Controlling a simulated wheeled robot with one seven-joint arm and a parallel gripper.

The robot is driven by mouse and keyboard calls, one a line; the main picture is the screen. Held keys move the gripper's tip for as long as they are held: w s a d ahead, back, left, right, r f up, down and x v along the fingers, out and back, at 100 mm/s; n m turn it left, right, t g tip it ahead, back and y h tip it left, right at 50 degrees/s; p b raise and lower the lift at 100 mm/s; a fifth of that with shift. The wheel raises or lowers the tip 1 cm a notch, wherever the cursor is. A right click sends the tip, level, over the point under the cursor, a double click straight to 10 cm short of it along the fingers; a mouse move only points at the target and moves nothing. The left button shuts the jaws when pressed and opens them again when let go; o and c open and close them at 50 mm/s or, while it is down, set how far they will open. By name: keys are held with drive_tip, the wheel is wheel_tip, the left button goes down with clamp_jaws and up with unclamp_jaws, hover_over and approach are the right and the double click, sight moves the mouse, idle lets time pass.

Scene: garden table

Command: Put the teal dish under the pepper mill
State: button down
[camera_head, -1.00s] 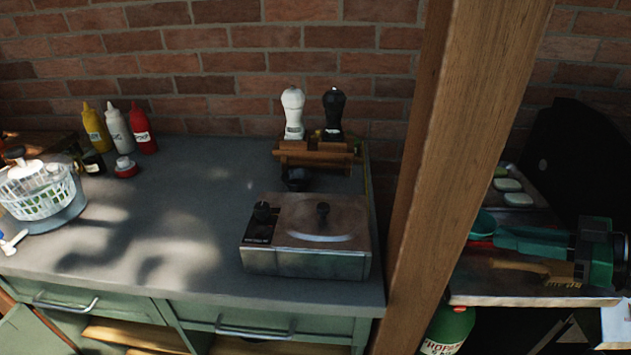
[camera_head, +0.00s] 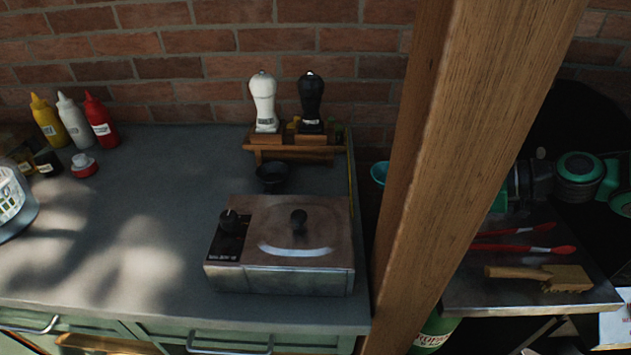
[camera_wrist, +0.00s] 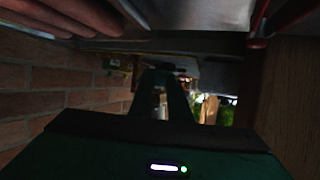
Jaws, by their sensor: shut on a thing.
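The teal dish (camera_head: 379,173) shows just left of the wooden post, beyond the counter's right edge and partly covered by the post. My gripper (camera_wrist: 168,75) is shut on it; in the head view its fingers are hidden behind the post. The dish itself is not clear in the dark wrist view. A black mill (camera_head: 311,100), which I take for the pepper mill, stands upright on a small wooden rack (camera_head: 290,152) against the brick wall. A white mill (camera_head: 263,100) stands beside it on the left. The dish is to the right of the rack and apart from it.
The wooden post (camera_head: 440,150) stands between counter and grill side. A small black bowl (camera_head: 272,177) sits before the rack, behind a metal cooker (camera_head: 285,245). Sauce bottles (camera_head: 75,120) stand at left. Red tongs (camera_head: 515,240) and a brush (camera_head: 540,275) lie at right. The counter's middle is clear.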

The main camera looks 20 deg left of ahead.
hover_over(341, 190)
drive_tip(key=shift+a, duration=0.1)
drive_tip(key=shift+w+f, duration=0.1)
drive_tip(key=shift+f, duration=1.7)
drive_tip(key=shift+f, duration=0.25)
drive_tip(key=shift+f, duration=0.2)
